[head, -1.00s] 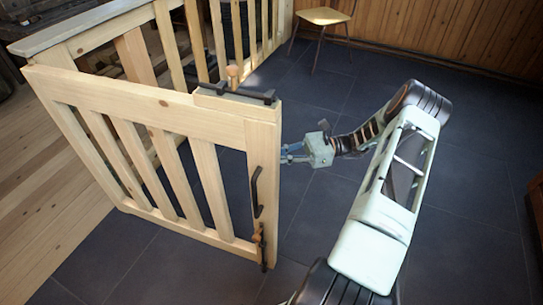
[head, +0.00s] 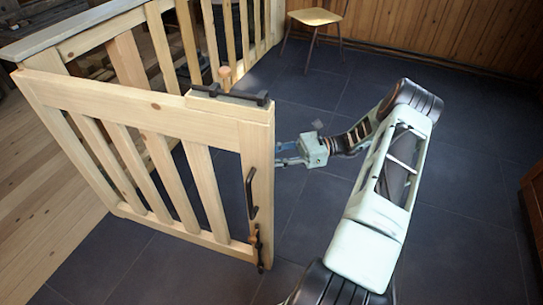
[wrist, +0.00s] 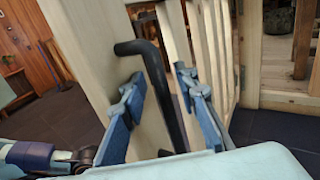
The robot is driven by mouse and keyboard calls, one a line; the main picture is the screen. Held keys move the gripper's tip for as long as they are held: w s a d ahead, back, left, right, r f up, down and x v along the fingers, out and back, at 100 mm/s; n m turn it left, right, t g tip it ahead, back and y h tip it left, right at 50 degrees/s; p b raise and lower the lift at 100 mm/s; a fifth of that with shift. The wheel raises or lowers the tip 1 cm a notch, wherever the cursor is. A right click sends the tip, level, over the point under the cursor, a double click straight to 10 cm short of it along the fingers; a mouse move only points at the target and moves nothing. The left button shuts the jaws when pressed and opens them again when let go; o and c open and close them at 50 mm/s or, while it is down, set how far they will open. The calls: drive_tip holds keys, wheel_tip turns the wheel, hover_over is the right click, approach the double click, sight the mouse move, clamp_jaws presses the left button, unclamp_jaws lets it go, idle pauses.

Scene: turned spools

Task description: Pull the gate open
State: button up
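The pale wooden slatted gate (head: 150,118) stands at an angle to the fence behind it, its left end by the fence corner. A black handle (head: 251,193) is on its near face at the right-hand stile. My gripper (head: 278,155) is on the far side of the stile in the head view, its fingertips partly hidden by the gate's edge. In the wrist view, another black bar handle (wrist: 160,85) runs between my gripper's two blue fingers (wrist: 160,88). The fingers are spread, with gaps showing beside the handle.
A black bolt (head: 230,95) sits on the gate's top right, and a dark latch (head: 259,248) sits low on the stile. The wooden fence (head: 130,62) runs behind. A stool (head: 314,18) stands at the back. Dark tiled floor (head: 460,215) lies clear at the right.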

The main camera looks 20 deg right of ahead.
drive_tip(key=s+d, duration=0.2)
drive_tip(key=d, duration=0.9)
drive_tip(key=shift+s+d, duration=0.2)
drive_tip(key=shift+d, duration=0.15)
